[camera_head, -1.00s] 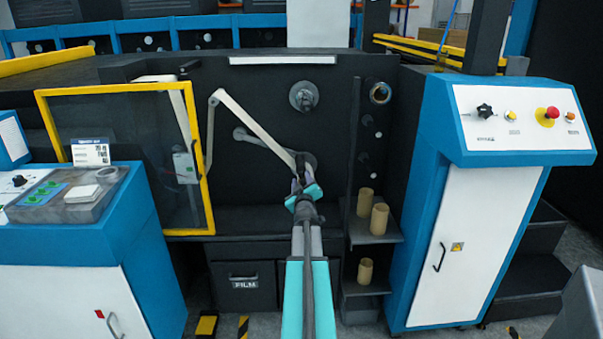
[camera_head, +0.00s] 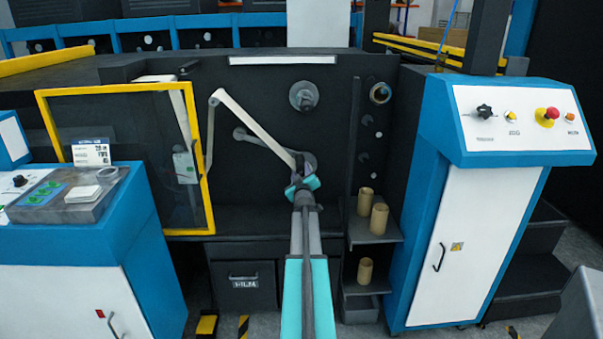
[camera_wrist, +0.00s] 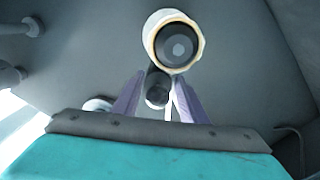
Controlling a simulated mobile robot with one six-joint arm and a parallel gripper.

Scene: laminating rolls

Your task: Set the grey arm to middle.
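The grey arm (camera_head: 240,133) is on the dark machine face in the head view. Its rounded left end shows, and it runs right and slightly down, partly behind a pale strip (camera_head: 235,108). My gripper (camera_head: 301,170) is at the arm's right end, in front of the lower hub, and hides part of it. In the wrist view, my gripper's two purple fingers (camera_wrist: 158,92) stand apart. A dark round bar end (camera_wrist: 157,88) lies between them, with gaps visible at its sides. A cream-rimmed roll (camera_wrist: 173,42) is just beyond the fingertips.
A round hub (camera_head: 303,96) sticks out above my gripper. A yellow-framed clear door (camera_head: 207,190) stands to the left. A shelf with several tan cores (camera_head: 379,218) and a blue control cabinet (camera_head: 430,190) are to the right. A FILM drawer (camera_head: 244,283) is below.

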